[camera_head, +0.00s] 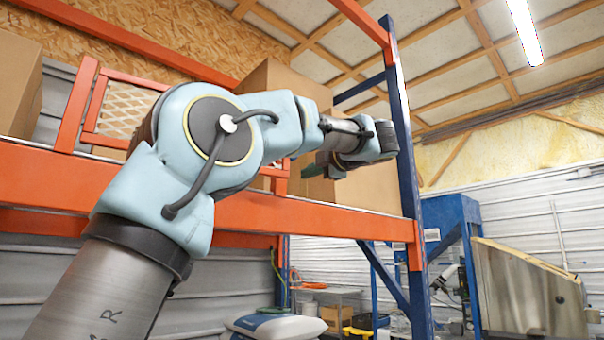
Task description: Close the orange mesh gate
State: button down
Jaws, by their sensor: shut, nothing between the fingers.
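The orange mesh gate (119,113) stands on the rack's shelf at the left. It has an orange frame with pale diamond mesh. My arm covers much of its middle, and a short orange piece that may be its right end shows beside the arm. I cannot tell how far open it is. My gripper (318,168) is at the right of the gate, in front of a cardboard box. Its fingers are shut and empty, small and partly hidden by the wrist. I cannot tell whether it touches the gate.
Orange shelf beams (330,220) and a blue upright (403,150) frame the rack. Cardboard boxes (365,188) stand on the shelf, another (18,85) at far left. A blue hopper stand (450,225) and a metal-sided bin (525,290) are at the right.

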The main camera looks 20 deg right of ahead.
jog(key=s+d, duration=0.4)
jog(key=d, duration=0.2)
jog(key=m+b, duration=0.6)
jog(key=m, duration=1.2)
send_near(282, 172)
jog(key=p+x, duration=0.3)
jog(key=x, duration=0.3)
jog(key=shift+w+a, duration=0.1)
jog(key=shift+w, duration=0.3)
